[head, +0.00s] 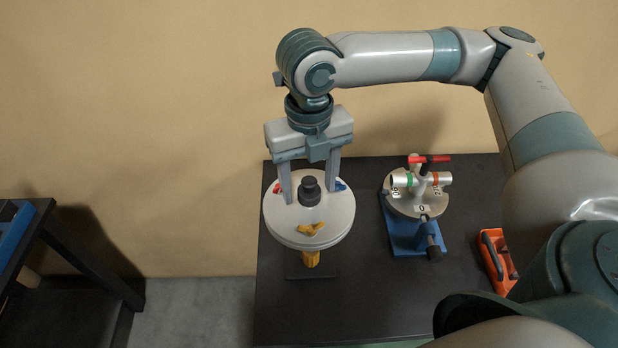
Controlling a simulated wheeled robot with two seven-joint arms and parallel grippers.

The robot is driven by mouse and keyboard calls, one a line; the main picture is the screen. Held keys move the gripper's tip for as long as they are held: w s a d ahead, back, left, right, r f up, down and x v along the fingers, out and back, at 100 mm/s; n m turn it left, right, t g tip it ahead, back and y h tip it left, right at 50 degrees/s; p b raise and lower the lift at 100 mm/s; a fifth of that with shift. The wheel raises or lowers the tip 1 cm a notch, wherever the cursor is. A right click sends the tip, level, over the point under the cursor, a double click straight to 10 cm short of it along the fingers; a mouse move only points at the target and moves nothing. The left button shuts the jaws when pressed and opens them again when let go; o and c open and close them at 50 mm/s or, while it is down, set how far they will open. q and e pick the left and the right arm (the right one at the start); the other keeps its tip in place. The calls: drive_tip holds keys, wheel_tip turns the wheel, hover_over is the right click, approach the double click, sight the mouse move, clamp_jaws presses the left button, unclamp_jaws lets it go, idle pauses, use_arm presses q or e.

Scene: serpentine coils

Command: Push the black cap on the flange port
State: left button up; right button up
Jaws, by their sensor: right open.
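A black cap (310,190), a short round piece with a narrower top, stands upright on the white round plate (322,236). My right gripper (311,192) points down from above, open, with one finger on each side of the cap. The fingers look apart from it, though small gaps are hard to judge. To the right, a grey round flange (416,204) sits on a blue stand (402,236). It carries short silver tubes with green and red bands and number labels. A black-ended piece (434,252) sticks out at its front. I cannot tell which opening is the port.
The plate stands on a yellow post (311,258) and carries a yellow wing-shaped piece (311,229) and small red and blue pieces. A red handle (430,158) tops the flange. A second dark table stands far left.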

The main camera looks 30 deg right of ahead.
sight(309, 180)
drive_tip(key=shift+r, duration=0.1)
wheel_tip(309, 180, up, 17)
drive_tip(key=b, duration=0.3)
drive_tip(key=shift+b, duration=0.35)
drive_tip(key=shift+r, duration=0.1)
idle(0.3)
